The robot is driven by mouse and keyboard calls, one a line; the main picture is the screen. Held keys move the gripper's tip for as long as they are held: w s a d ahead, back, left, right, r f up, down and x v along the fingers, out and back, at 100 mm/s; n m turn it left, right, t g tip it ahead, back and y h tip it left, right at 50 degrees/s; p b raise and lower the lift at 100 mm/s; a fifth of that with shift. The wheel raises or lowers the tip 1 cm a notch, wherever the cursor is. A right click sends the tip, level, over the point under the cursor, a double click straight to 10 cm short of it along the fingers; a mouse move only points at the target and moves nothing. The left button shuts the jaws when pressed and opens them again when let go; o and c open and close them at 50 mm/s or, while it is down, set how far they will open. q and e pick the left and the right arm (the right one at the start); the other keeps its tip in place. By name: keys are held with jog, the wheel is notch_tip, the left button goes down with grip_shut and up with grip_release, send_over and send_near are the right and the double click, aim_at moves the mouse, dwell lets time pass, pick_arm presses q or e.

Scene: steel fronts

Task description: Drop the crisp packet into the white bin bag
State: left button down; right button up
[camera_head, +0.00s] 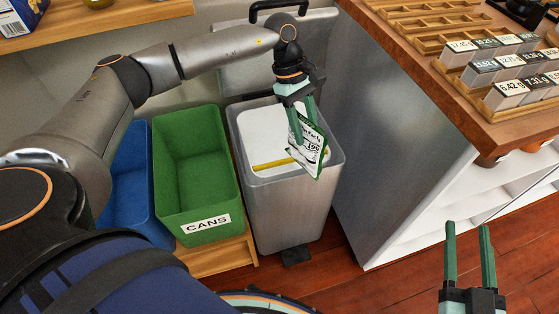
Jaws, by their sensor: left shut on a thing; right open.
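My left gripper (300,118) is shut on the crisp packet (308,148), a white and green packet with dark print. The packet hangs tilted in front of the right part of the bin's opening, seemingly above it. The white bin bag (262,132) lines the open grey metal bin (285,205). A yellow strip (272,165) shows across the white lining, partly behind the packet. My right gripper (468,232) is open and empty at the lower right, over the floor.
A green crate (190,185) labelled CANS and a blue crate (130,190) stand left of the bin on a wooden base. The raised bin lid (275,60) is behind. A wooden counter (470,115) with trays and price tags is at the right.

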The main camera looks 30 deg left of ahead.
pick_arm(q)
jog(key=w+a+r+n+t+y+p, duration=0.1)
jog(key=w+a+n+t+y+p, duration=0.15)
jog(key=a+n, duration=0.6)
jog(key=w+a+n+t+y+p, duration=0.2)
jog(key=w+a+n+t+p, duration=0.15)
jog(key=n, duration=0.95)
notch_tip(320, 180, down, 6)
jog(key=b, duration=0.4)
jog(key=shift+w+a+n, duration=0.35)
jog(key=shift+a, duration=0.1)
pick_arm(e)
jog(key=s+f+m+g+h, duration=0.1)
jog(key=s+f+g, duration=0.3)
jog(key=f, duration=0.6)
jog(key=s+f+m+g+h, duration=0.1)
jog(key=s+f+g, duration=0.3)
jog(key=f, duration=0.6)
jog(key=shift+s+m+g+h, duration=0.15)
jog(key=shift+m+g+h, duration=0.15)
jog(key=shift+m+g, duration=0.15)
jog(key=shift+d, duration=0.1)
pick_arm(q)
jog(key=shift+c, duration=1.6)
grip_release()
jog(key=shift+r, duration=0.1)
